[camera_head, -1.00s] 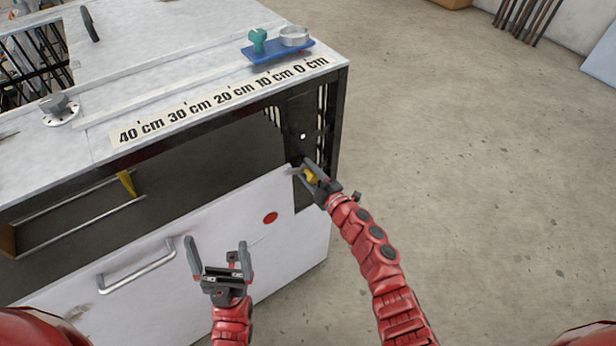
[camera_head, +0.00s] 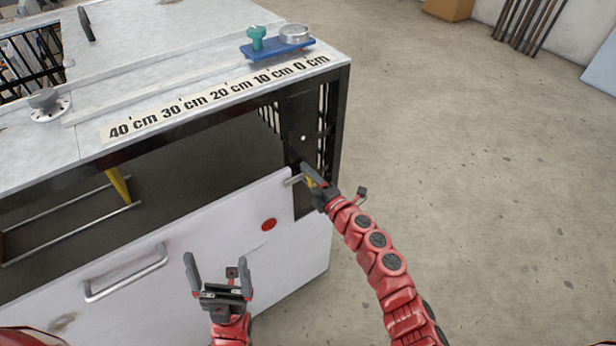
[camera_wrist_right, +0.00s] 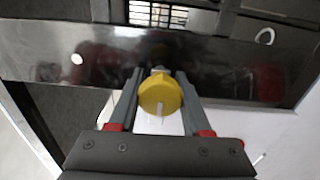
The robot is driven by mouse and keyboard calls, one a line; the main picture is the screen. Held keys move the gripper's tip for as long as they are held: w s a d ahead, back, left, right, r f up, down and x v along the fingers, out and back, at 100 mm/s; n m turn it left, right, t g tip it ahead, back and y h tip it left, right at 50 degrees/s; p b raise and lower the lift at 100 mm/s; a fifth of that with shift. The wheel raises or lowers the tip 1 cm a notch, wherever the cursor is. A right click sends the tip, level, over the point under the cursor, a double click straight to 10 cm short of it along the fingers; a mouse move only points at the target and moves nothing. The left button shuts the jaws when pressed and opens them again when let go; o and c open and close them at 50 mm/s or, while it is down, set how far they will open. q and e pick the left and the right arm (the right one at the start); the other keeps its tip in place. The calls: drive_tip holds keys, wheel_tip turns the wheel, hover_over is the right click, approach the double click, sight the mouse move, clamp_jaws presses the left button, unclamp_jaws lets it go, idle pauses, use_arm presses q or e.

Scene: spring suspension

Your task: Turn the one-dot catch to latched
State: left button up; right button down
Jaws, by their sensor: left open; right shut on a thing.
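The catch has a round yellow knob (camera_wrist_right: 160,95) with a pale line on its face, on the dark post (camera_head: 300,130) at the cabinet's right corner. One white dot marks the post (camera_head: 303,138); it also shows in the right wrist view (camera_wrist_right: 77,59). My right gripper (camera_wrist_right: 158,80) is shut on the knob, one finger each side. In the head view my right gripper (camera_head: 309,180) mostly hides the knob, and a short metal bar shows by the panel's top corner. My left gripper (camera_head: 217,262) is open and empty in front of the white panel (camera_head: 210,230).
The white panel has a metal handle (camera_head: 125,275) and a red spot (camera_head: 268,225). The bench top carries a centimetre scale (camera_head: 215,98), a blue tray (camera_head: 277,49) with a teal knob and metal ring, and a grey knob (camera_head: 45,105). Floor at right (camera_head: 480,200) is clear.

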drive_tip(key=shift+c, duration=1.7)
unclamp_jaws()
drive_tip(key=b+v, duration=0.2)
drive_tip(key=v, duration=1.5)
drive_tip(key=shift+s+d, duration=0.15)
